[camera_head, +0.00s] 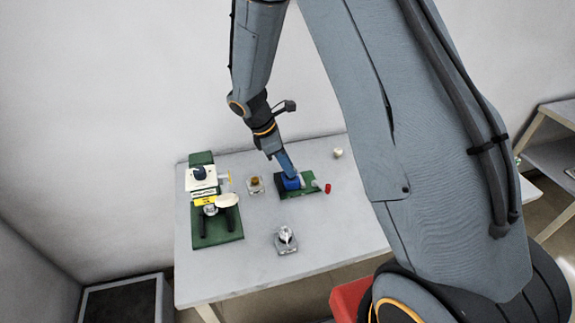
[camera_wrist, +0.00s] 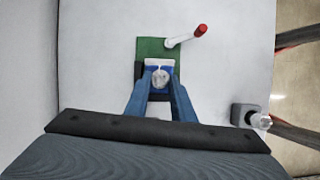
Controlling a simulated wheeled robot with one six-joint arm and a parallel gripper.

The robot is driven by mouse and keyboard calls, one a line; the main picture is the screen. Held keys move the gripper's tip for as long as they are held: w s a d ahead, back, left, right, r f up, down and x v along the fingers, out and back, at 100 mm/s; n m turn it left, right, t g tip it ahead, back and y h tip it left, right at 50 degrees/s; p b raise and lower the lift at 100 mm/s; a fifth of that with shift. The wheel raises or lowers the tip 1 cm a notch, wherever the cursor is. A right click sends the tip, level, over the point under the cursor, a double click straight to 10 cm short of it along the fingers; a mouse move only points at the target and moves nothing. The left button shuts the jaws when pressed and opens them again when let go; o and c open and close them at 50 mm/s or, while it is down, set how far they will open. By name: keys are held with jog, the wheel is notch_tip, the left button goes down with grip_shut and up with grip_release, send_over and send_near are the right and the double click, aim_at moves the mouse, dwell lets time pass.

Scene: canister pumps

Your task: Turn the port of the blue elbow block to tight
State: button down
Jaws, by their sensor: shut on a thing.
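The blue elbow block (camera_head: 291,183) sits on a small green base plate (camera_head: 312,189) on the table. In the wrist view the blue block (camera_wrist: 152,69) shows between my fingers, with a round whitish port (camera_wrist: 160,78) facing the camera. My gripper (camera_wrist: 159,88) reaches down over the block with blue fingers, one on each side, shut on the port. In the head view my gripper (camera_head: 287,170) hides part of the block. A white tube or handle with a red end (camera_wrist: 201,30) sticks out beside the block. Markings on the port are too small to read.
A green stand with a white and yellow device (camera_head: 203,199) is at the table's left. A small block with a brown top (camera_head: 255,184) and a grey block with a clear fitting (camera_head: 286,240) stand nearby. A white round piece (camera_head: 337,153) lies behind. The table's front is mostly clear.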

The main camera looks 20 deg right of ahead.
jog(key=shift+w+m+g, duration=0.1)
jog(key=shift+m+g, duration=0.2)
jog(key=shift+m, duration=0.5)
jog(key=c, duration=1.5)
grip_release()
jog(key=b+v, duration=0.2)
jog(key=v, duration=0.6)
jog(key=shift+d, duration=0.1)
